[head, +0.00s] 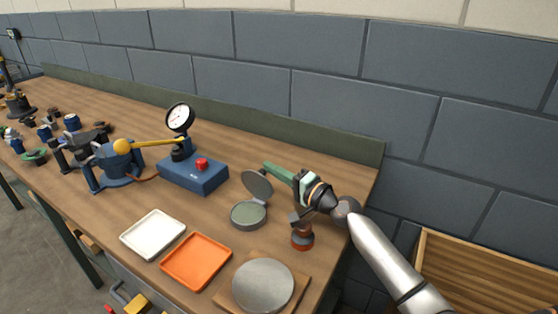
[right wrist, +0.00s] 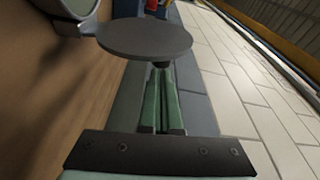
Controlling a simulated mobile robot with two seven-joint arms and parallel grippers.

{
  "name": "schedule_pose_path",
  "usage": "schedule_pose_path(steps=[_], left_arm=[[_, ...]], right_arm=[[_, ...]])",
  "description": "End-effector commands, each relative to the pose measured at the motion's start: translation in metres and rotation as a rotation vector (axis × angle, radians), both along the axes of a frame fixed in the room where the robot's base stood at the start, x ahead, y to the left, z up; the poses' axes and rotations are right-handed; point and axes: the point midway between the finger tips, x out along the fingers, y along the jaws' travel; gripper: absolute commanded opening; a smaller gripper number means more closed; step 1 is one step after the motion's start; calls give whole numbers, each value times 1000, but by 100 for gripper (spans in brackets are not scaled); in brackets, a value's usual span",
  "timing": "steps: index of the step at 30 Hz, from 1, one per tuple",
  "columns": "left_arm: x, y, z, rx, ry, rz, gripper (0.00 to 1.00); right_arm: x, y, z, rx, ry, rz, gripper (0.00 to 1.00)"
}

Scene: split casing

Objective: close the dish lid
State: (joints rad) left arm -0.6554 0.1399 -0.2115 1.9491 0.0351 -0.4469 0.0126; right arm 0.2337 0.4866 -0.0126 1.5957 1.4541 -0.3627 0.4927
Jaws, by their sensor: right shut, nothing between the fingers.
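The dish (head: 248,215) is a shallow round grey-green container on the bench. Its lid (head: 257,184) is a round disc that stands open, tilted up from the back of the dish. In the right wrist view the lid (right wrist: 145,38) lies just beyond the fingertips, and part of the dish (right wrist: 68,6) shows at the top left. My right gripper (head: 268,167) has green fingers pressed together and empty. It is behind and right of the lid; I cannot tell whether it touches it. The fingers (right wrist: 162,75) also show in the right wrist view. My left gripper is not in view.
A blue box with a red button (head: 195,173) and a dial gauge (head: 179,117) stand left of the dish. A white tray (head: 153,234), an orange tray (head: 196,261), a round metal plate (head: 263,286) and a small brown-and-grey object (head: 302,236) are nearer the front. A wall is behind.

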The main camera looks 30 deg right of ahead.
Motion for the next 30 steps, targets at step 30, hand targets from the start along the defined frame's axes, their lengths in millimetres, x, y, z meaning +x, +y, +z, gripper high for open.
schedule_pose_path(steps=[30], left_arm=[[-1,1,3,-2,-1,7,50]], right_arm=[[-7,10,2,1,0,0,0]])
